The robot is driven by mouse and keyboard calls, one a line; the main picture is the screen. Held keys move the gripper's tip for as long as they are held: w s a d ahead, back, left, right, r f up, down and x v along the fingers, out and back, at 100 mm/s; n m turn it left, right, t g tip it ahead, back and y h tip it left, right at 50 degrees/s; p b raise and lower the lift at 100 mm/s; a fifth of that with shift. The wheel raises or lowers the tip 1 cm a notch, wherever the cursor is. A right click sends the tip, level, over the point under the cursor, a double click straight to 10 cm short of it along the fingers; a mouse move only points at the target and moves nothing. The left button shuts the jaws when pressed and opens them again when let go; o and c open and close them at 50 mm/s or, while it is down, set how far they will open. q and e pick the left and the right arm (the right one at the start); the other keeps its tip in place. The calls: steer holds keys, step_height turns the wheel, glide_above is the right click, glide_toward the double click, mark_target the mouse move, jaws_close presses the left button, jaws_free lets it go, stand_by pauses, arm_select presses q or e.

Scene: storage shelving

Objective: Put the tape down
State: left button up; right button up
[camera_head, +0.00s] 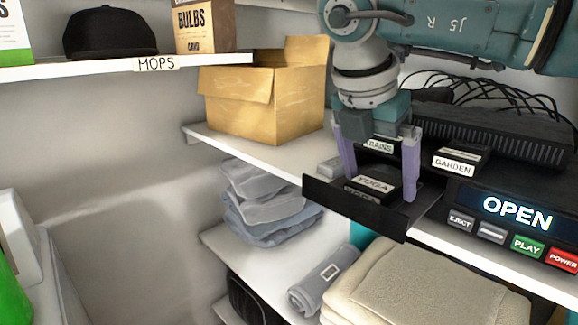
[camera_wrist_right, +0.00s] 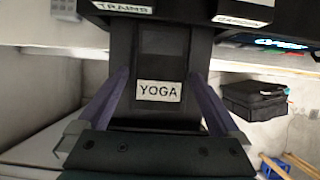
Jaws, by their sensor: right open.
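A black tape labelled YOGA (camera_head: 373,184) lies on a flat black tray (camera_head: 322,197) that sticks out past the shelf edge. My right gripper (camera_head: 381,188) points down over it, with one purple finger on each side of the tape. The fingers are apart; whether they touch the tape's sides I cannot tell. In the right wrist view the YOGA label (camera_wrist_right: 158,91) shows between the two fingers (camera_wrist_right: 160,75). My left gripper is not in view.
Tapes labelled TRAINS (camera_head: 380,146) and GARDEN (camera_head: 456,161) lie behind. The player's display (camera_head: 516,212) reads OPEN above several buttons. A cardboard box (camera_head: 262,100) stands left on the white shelf. Folded cloths (camera_head: 268,207) and a beige towel (camera_head: 425,285) lie below.

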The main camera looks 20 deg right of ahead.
steer(key=shift+r, duration=0.3)
steer(key=b+v, duration=0.1)
steer(key=v, duration=0.5)
steer(key=shift+a+r+b, duration=0.2)
steer(key=shift+b, duration=0.2)
steer(key=p+v, duration=0.1)
steer(key=v, duration=0.4)
steer(key=shift+r, duration=0.2)
